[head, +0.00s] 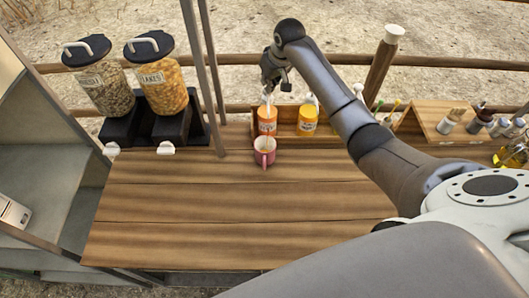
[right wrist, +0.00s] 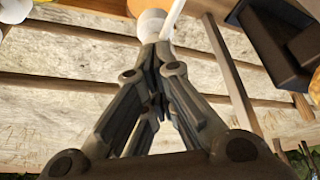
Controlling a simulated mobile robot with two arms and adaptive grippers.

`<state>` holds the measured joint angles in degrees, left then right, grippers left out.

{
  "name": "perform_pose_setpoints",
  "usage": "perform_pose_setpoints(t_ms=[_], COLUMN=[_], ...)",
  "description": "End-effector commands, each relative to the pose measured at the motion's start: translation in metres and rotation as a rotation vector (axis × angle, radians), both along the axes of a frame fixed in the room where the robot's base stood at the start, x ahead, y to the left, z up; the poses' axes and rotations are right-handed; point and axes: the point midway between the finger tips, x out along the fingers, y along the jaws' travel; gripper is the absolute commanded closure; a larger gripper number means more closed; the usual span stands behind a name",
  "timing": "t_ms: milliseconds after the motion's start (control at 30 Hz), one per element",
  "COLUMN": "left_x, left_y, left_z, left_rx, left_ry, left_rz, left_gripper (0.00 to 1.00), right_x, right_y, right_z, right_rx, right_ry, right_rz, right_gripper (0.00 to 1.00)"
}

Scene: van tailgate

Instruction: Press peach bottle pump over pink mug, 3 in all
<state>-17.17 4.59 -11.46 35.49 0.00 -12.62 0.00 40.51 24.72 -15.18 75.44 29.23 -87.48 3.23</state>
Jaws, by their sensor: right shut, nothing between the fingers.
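The peach pump bottle (head: 267,122) stands upright at the left end of a low wooden tray, behind the pink mug (head: 265,158). The mug stands upright on the table in front of it. My right gripper (head: 268,88) is above the bottle, shut and empty, with its fingertips at or close over the white pump top. In the right wrist view the shut fingers (right wrist: 158,52) meet just below the round white pump head (right wrist: 152,24) in the picture; I cannot tell whether they touch it. My left gripper is not in view.
A yellow-orange bottle (head: 308,121) stands in the tray to the right of the peach one. Two dispensers (head: 155,85) stand at the back left. A wooden rack (head: 440,125) with small jars is at the right. The table front (head: 210,215) is clear.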

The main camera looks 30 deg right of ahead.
Motion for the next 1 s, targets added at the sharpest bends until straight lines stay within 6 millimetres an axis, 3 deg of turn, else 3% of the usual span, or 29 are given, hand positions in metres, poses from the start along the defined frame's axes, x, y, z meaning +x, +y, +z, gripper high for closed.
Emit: perform_pose_setpoints(t_ms=[233, 700, 1000], left_x=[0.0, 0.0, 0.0], left_y=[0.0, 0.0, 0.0], left_z=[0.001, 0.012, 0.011], left_rx=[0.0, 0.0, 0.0], left_ry=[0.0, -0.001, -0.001], left_rz=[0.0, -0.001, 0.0], left_gripper=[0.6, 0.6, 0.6], right_x=[-0.003, -0.002, -0.001], right_y=[0.001, 0.001, 0.0], right_z=[-0.003, 0.024, 0.025], right_rx=[0.001, 0.0, 0.0], right_ry=[0.012, 0.007, 0.006], right_rz=[0.001, 0.0, 0.0], right_gripper=[1.0, 1.0, 1.0])
